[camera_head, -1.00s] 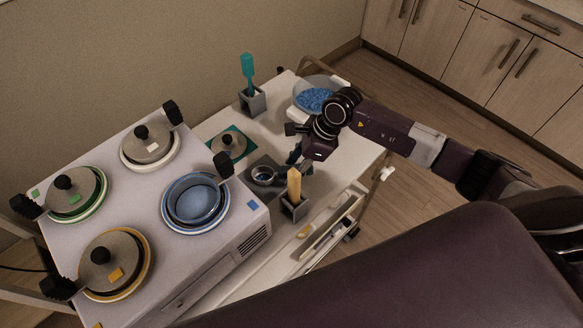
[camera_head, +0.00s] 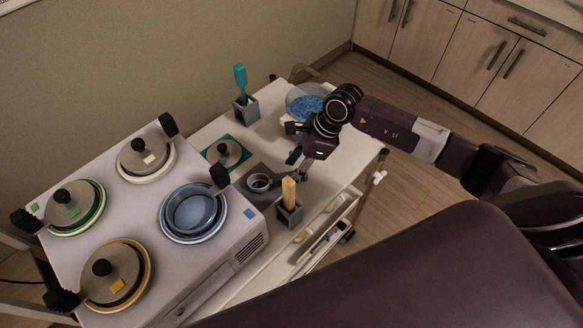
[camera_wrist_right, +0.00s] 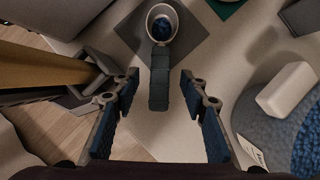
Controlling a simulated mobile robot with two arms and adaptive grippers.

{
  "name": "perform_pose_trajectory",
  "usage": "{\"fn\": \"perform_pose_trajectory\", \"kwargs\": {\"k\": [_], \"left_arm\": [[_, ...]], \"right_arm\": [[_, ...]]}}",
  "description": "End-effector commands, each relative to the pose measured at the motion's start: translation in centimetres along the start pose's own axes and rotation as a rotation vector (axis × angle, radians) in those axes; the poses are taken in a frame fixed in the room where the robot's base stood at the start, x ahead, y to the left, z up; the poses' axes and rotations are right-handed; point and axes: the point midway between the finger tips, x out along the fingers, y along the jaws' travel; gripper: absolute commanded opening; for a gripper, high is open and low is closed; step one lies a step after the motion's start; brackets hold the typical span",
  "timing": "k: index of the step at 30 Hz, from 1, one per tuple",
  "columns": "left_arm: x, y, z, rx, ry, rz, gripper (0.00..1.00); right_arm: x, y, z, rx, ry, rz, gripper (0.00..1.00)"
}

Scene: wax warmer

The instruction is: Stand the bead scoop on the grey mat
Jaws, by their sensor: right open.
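My right gripper (camera_head: 298,166) is open. In the right wrist view its fingers (camera_wrist_right: 159,82) are spread on either side of the handle, with gaps on both sides. My left gripper is not in view.
A grey holder (camera_head: 290,212) with a wooden stick stands close to my right gripper. A bowl of blue beads (camera_head: 307,103) is behind it. A teal spatula (camera_head: 240,77) stands in another holder. The wax warmer (camera_head: 110,215) with several pots fills the left.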

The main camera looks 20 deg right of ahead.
Motion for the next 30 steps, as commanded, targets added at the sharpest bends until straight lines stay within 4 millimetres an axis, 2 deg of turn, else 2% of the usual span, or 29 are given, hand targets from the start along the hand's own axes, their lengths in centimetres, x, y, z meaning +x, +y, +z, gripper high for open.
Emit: {"fn": "perform_pose_trajectory", "kwargs": {"k": [16,30], "left_arm": [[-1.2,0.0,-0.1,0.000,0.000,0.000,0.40],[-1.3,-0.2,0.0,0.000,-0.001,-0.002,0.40]], "right_arm": [[-2.3,0.0,0.0,0.000,0.001,-0.001,0.40],[-2.6,0.0,0.0,0.000,0.000,-0.001,0.40]]}}
